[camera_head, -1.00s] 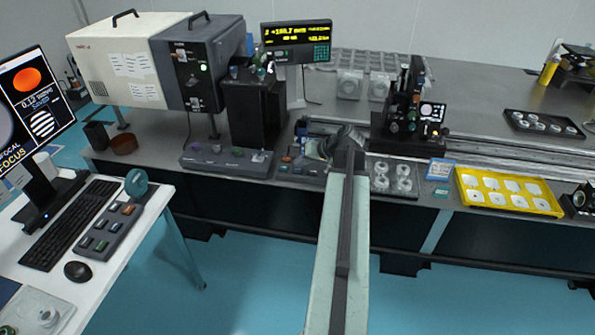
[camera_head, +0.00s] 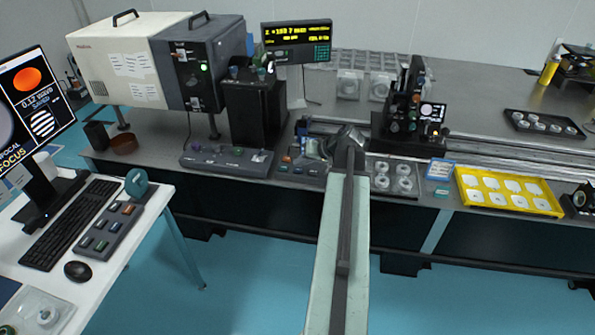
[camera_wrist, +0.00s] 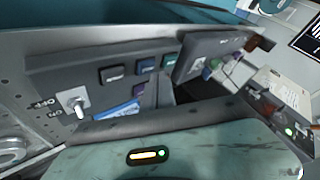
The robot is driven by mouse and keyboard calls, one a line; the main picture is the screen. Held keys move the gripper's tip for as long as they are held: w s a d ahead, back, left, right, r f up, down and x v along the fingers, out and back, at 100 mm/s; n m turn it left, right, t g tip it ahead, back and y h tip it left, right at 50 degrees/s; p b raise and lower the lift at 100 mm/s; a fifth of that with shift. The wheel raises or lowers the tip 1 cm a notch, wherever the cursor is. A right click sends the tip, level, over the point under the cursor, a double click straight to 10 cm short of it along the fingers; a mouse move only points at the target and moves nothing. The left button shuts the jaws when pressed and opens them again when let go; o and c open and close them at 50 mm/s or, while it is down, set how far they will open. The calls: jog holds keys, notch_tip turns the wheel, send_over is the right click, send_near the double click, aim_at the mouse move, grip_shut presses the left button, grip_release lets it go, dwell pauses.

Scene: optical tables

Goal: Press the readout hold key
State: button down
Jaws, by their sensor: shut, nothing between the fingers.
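A small grey control box (camera_head: 299,167) stands at the front edge of the optical table, with coloured keys on it. The key labels are too blurred to tell which is hold. The readout display (camera_head: 296,42) glows yellow behind. My gripper (camera_head: 315,149) is shut and empty, over the right part of the box. Its fingertips are hard to make out, and contact cannot be told.
A longer knob panel (camera_head: 226,160) lies left of the box. A black optic mount (camera_head: 405,110) stands behind right. A desk with a keyboard (camera_head: 70,223) is at left.

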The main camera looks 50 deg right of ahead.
aim_at(300, 170)
jog(key=shift+w+f, duration=0.1)
jog(key=shift+f, duration=0.25)
jog(key=shift+f+b, duration=0.45)
jog(key=shift+b, duration=0.25)
jog(key=shift+r, duration=0.15)
dwell(0.4)
jog(key=shift+r+p, duration=0.7)
jog(key=shift+p, duration=0.15)
notch_tip(300, 170, up, 5)
jog(key=p, duration=0.5)
jog(key=shift+r, duration=0.1)
